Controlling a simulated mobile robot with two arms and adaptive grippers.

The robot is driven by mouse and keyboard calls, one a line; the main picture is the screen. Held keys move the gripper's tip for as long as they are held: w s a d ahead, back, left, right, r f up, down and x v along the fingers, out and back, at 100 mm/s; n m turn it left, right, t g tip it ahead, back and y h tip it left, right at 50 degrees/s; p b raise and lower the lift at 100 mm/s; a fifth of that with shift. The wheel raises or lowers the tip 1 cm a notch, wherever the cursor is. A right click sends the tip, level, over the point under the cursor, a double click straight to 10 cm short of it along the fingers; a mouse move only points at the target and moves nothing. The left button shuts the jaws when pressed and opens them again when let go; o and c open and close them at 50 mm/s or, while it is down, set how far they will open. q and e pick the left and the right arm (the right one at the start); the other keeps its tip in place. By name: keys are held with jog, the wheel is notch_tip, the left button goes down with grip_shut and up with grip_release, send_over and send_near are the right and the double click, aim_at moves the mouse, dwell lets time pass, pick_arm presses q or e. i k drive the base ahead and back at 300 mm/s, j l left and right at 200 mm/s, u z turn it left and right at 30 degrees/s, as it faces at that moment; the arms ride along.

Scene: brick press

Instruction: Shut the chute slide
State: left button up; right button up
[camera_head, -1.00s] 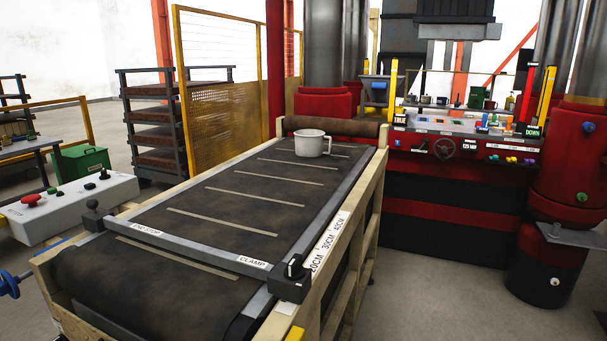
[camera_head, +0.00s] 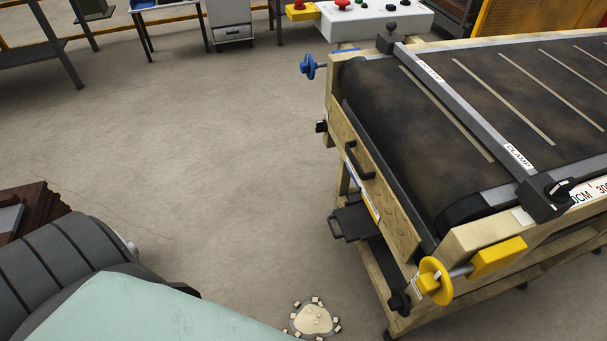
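The conveyor table (camera_head: 405,215) with its dark belt stands at the right, its near end facing me. A black plate with a small handle (camera_head: 355,222) sticks out low from this end, under the wooden end board; it looks like the chute slide, drawn out, but I cannot read a label on it. A black bar handle (camera_head: 358,161) sits on the end board above it. Neither of my grippers is in view, and nothing touches the plate.
A yellow handwheel (camera_head: 434,280) juts from the near corner and a blue knob (camera_head: 308,67) from the far corner. A pale patch with small blocks (camera_head: 313,320) lies on the floor. A control box (camera_head: 375,20) stands behind.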

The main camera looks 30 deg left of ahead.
aim_at(355, 221)
jog(key=u, duration=0.7)
jog(key=j+z, duration=0.55)
jog(key=j, duration=0.15)
